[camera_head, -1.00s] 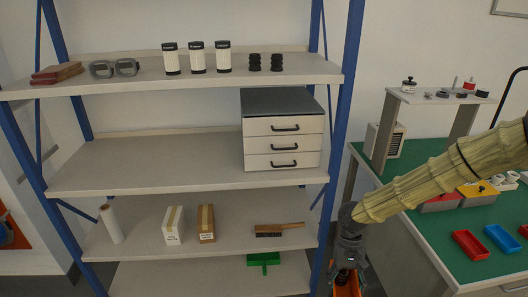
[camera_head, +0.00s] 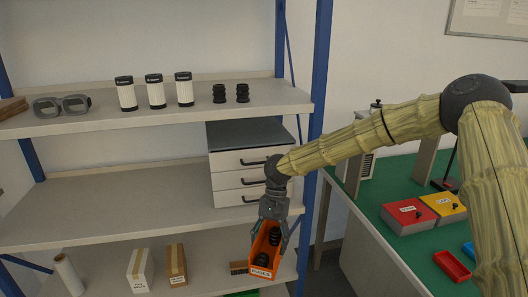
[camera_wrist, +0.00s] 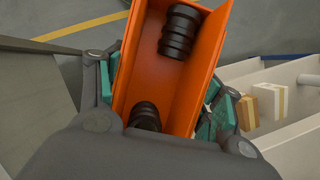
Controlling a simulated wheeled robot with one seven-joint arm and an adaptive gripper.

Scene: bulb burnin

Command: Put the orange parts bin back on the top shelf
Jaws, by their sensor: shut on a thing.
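The orange parts bin (camera_head: 263,270) hangs in my gripper (camera_head: 271,238), in front of the lower shelves. In the wrist view the orange bin (camera_wrist: 190,95) sits between the teal finger pads of my gripper (camera_wrist: 165,105), which is shut on its sides. Black ribbed parts (camera_wrist: 179,32) lie inside the bin. The bin is tilted in the head view. The top shelf in view (camera_head: 210,120) is above and behind my gripper. It holds white cylinders (camera_head: 155,90), black ribbed parts (camera_head: 230,93) and goggles (camera_head: 62,105).
A drawer cabinet (camera_head: 238,185) stands on the middle shelf behind my wrist. A blue post (camera_head: 318,110) rises just right of my gripper. Boxes (camera_head: 176,265) stand on the lower shelf. A green workbench (camera_head: 400,240) is at right. The top shelf's right end is clear.

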